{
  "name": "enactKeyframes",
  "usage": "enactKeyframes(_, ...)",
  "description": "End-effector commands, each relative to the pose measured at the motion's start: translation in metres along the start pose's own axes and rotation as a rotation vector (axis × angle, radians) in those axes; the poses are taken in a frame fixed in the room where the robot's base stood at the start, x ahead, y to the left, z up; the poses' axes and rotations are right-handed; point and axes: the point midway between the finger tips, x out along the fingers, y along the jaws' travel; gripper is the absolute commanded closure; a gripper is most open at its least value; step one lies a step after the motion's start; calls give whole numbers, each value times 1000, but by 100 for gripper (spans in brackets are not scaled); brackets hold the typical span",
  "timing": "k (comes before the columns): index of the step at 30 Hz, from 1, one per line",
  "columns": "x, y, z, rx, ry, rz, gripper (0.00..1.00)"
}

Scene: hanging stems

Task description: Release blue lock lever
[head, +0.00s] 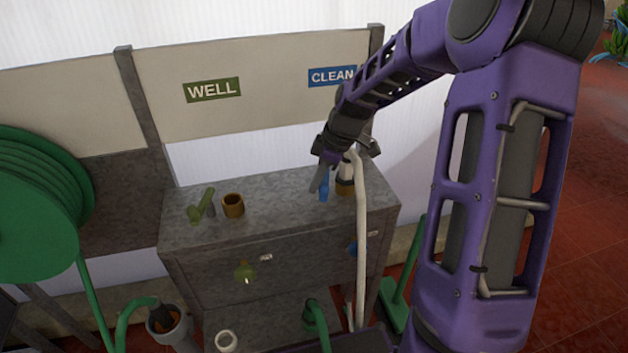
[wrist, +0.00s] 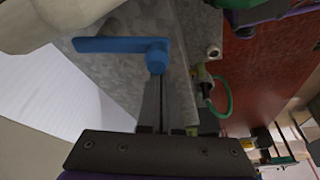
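The blue lock lever (head: 323,189) stands on the grey bench top below the CLEAN sign. In the wrist view the blue lever (wrist: 120,45) is a flat bar pointing left from a round hub. My gripper (head: 322,176) is right at the lever. In the wrist view my gripper's fingers (wrist: 158,85) lie close together, and their tips end at the hub. They look shut, with no lever visible between them. Whether the tips touch the hub is unclear.
A green lever (head: 201,206) and a brown cup-like fitting (head: 233,205) stand on the bench (head: 275,215) at left. A green hose reel (head: 35,210) is at far left.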

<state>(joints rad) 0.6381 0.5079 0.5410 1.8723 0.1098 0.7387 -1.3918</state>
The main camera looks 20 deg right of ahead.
Motion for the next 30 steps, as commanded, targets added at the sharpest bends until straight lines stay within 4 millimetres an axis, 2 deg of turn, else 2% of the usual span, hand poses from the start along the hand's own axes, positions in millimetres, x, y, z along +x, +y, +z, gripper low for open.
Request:
enactKeyframes(15, 0, 1, 3, 5, -5, 1, 100)
enactKeyframes(19, 4, 0, -8, 2, -4, 1, 100)
enactKeyframes(23, 12, -3, -30, -1, -3, 1, 100)
enactKeyframes(24, 10, -3, -35, 1, -3, 3, 100)
enactKeyframes(27, -21, 0, -32, 7, -2, 9, 100)
enactKeyframes(30, -44, 0, -32, 6, -2, 8, 100)
